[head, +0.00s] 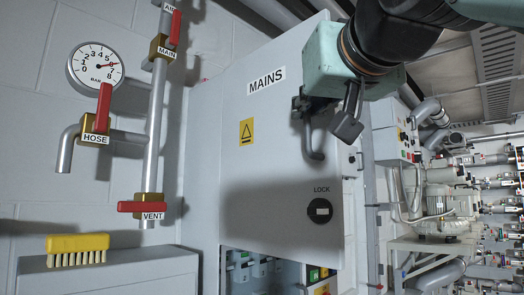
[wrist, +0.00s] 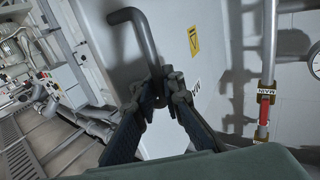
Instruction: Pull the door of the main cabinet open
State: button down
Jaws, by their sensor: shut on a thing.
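The main cabinet's grey door (head: 265,165) fills the middle of the head view, with a MAINS label, a yellow warning sign and a black round lock (head: 320,210). Green and grey parts (head: 255,266) inside the cabinet show below its lower edge, so it looks partly open. The dark bent door handle (head: 315,148) is near its right edge. My gripper (head: 303,104) is at the handle's upper part, its fingers partly hidden by the wrist. In the wrist view, the fingers (wrist: 163,88) are shut on the handle bar (wrist: 143,40), near one end.
On the left wall are a pressure gauge (head: 95,65) and pipes with red valve levers (head: 143,207). A yellow brush (head: 77,249) lies on a grey box (head: 110,275). Machines and a grey stand (head: 435,245) are at the right, beyond the cabinet.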

jog(key=shift+d+f, duration=0.1)
jog(key=shift+f, duration=0.1)
jog(key=c, duration=2.3)
grip_release()
jog(key=shift+s, duration=0.1)
jog(key=shift+c, duration=0.2)
jog(key=shift+s+d+r, duration=0.15)
jog(key=s+d, duration=0.1)
jog(key=s, duration=1)
jog(key=shift+s+d, duration=0.4)
jog(key=shift+w, duration=0.1)
